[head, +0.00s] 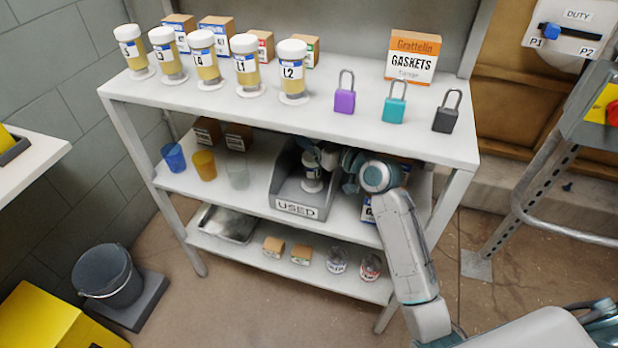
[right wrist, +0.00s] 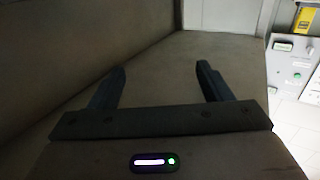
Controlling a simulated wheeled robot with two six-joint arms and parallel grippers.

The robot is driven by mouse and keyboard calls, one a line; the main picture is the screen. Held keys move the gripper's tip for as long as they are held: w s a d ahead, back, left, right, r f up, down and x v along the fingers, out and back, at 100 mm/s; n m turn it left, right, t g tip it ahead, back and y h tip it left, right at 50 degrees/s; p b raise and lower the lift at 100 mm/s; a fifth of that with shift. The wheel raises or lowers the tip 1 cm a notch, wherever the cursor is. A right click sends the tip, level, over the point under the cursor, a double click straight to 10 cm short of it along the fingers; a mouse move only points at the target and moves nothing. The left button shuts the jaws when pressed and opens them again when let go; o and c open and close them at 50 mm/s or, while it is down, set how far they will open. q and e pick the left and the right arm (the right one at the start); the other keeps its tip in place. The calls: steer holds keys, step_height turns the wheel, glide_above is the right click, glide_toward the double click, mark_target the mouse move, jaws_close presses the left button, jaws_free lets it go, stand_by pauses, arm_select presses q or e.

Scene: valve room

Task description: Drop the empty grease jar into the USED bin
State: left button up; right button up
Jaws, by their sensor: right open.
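The grey USED bin (head: 297,210) stands on the middle shelf with its label facing out. A small jar with a pale label (head: 312,173) is upright inside the bin. My left gripper (head: 318,152) reaches in under the top shelf, right at the jar's top. Its fingers are small and partly hidden by the shelf and wrist, so I cannot tell whether they grip the jar. My right gripper (right wrist: 160,88) is open and empty in the right wrist view, over a bare brownish surface.
The top shelf (head: 420,135) is close above my left wrist. It holds several capped jars (head: 247,65), padlocks (head: 396,104) and a gaskets box (head: 413,58). Cups (head: 204,165) stand left of the bin. A bucket (head: 108,275) is on the left.

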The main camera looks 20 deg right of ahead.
steer(key=s+a+r, duration=0.1)
steer(key=s+a, duration=0.3)
steer(key=s, duration=1)
steer(key=shift+s+a, duration=0.15)
steer(key=shift+s, duration=0.1)
